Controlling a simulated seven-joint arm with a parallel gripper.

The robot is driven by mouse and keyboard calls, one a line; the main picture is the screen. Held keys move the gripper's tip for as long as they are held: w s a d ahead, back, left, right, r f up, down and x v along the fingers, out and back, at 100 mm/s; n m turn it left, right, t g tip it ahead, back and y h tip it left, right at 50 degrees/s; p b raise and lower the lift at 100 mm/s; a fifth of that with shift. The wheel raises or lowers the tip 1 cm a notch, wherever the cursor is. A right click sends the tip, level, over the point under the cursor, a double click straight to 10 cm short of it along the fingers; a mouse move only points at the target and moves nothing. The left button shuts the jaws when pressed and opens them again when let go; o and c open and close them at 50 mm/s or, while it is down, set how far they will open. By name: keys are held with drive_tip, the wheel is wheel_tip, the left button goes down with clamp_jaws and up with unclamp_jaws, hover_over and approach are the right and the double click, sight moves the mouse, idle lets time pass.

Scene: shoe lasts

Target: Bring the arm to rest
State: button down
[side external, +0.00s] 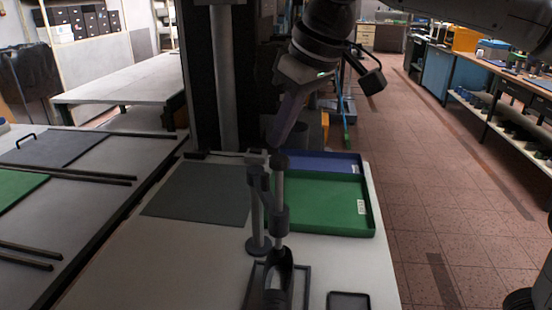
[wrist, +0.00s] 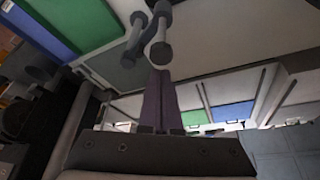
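My gripper (side external: 273,140) hangs at the end of my arm, above the back of the white table, pointing down and slightly left. In the wrist view its two dark purple fingers (wrist: 157,75) lie side by side, shut, with nothing visible between them. A grey metal stand (side external: 280,220) with two upright posts stands at the front middle of the table, apart from the gripper. It also shows beyond the fingertips in the wrist view (wrist: 160,45). A dark, shiny shape, perhaps a shoe last (side external: 278,275), is at the stand's foot.
A green tray (side external: 372,222) and a blue tray (side external: 357,160) sit at the right of the table. A dark grey mat (side external: 195,195) lies left. A small dark tray (side external: 348,301) is at the front edge. Another bench (side external: 60,215) stands left; the tiled floor right is open.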

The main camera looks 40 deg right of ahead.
drive_tip(key=shift+d, duration=0.1)
drive_tip(key=s+d+m+t, duration=0.1)
drive_tip(key=s+d+m, duration=0.1)
drive_tip(key=s+d, duration=0.45)
drive_tip(key=s+d+m, duration=0.1)
drive_tip(key=s+d, duration=0.2)
drive_tip(key=d, duration=0.6)
drive_tip(key=s+d+f+h, duration=0.1)
drive_tip(key=s+d+f, duration=0.3)
drive_tip(key=s+f, duration=0.9)
wheel_tip(320, 180, down, 4)
drive_tip(key=shift+d+r, duration=0.2)
